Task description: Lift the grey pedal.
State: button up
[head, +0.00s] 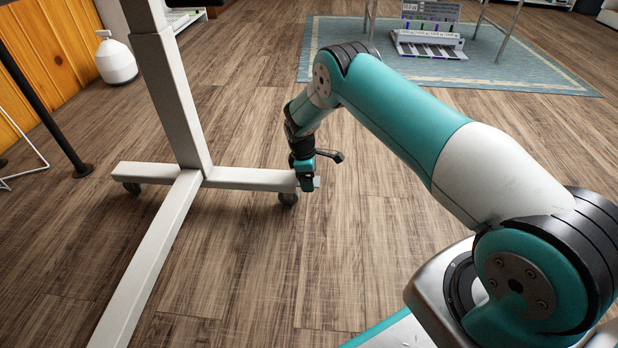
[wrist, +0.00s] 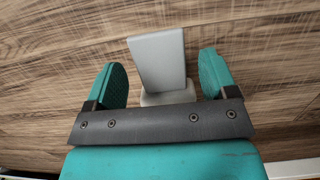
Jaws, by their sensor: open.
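The grey pedal (wrist: 160,58) shows in the wrist view as a flat, light grey plate rising from a small block-like base, against the wood floor. It stands between the two green fingers of my gripper (wrist: 163,66), with a visible gap on each side. My gripper is open. The lower part of the pedal is partly hidden by the dark gripper bar. In the head view my gripper (head: 306,186) is low, near the floor, at the right end of a white stand's foot. I cannot make out the pedal clearly there.
The white wheeled stand (head: 245,178) is close beside my gripper on the left. A blue rug (head: 480,76) with a small keyboard-like device (head: 428,44) lies further back. A white rounded container (head: 116,60) stands by the wooden wall. The floor in front is clear.

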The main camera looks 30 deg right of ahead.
notch_tip(320, 180, up, 16)
jog(key=w+a+p, duration=0.1)
jog(key=a+p, duration=0.1)
jog(key=p, duration=0.5)
jog(key=shift+w+p, duration=0.15)
jog(key=shift+p, duration=0.2)
